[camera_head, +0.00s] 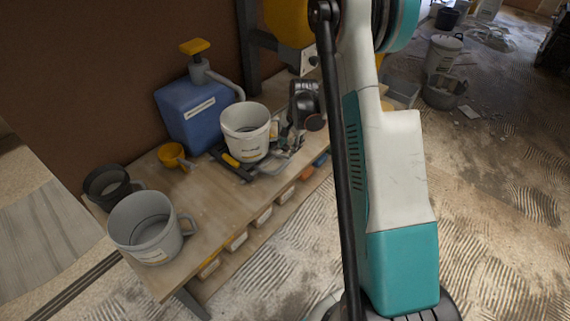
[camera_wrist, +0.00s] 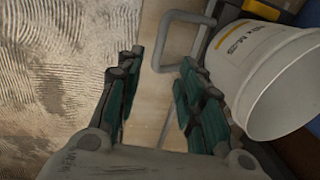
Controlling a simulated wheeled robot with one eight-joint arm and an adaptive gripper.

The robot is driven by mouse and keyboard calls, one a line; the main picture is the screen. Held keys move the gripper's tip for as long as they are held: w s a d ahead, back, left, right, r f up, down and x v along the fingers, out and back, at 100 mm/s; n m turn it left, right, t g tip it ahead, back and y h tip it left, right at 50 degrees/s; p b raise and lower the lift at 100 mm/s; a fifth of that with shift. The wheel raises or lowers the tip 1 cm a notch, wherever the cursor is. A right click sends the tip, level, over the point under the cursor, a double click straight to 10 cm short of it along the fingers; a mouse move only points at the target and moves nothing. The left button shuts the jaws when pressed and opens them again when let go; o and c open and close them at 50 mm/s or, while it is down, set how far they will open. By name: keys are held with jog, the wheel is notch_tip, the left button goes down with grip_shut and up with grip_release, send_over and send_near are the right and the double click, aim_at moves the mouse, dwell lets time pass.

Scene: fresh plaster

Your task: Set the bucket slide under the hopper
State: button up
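A white bucket (camera_head: 246,134) with a label stands on a dark slide (camera_head: 232,166) on the wooden bench; the slide has a yellow part at its front left. In the wrist view the bucket (camera_wrist: 262,70) lies at the right, with a grey U-shaped handle (camera_wrist: 168,40) beside it. My gripper (camera_wrist: 158,68) is open, its two dark green-padded fingers apart, with the handle just ahead of and between them, not clasped. A yellow rounded vessel (camera_head: 287,22), perhaps the hopper, shows at the top, cut off.
On the bench (camera_head: 205,215) are a blue container (camera_head: 195,115) with a yellow-topped pump, a small yellow cup (camera_head: 173,156), a grey bucket (camera_head: 147,228) and a dark pot (camera_head: 108,187). Buckets (camera_head: 443,55) stand on the floor at the upper right. My arm hides the bench's right end.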

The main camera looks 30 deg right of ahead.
aim_at(284, 165)
jog(key=f+b, duration=0.1)
jog(key=f, duration=0.3)
jog(key=w+f+b, duration=0.1)
jog(key=f, duration=0.3)
jog(key=w+f+b, duration=0.1)
jog(key=f, duration=0.3)
jog(key=shift+w+a+b, duration=0.15)
jog(key=shift+a+b, duration=0.15)
jog(key=shift+a, duration=0.1)
grip_shut()
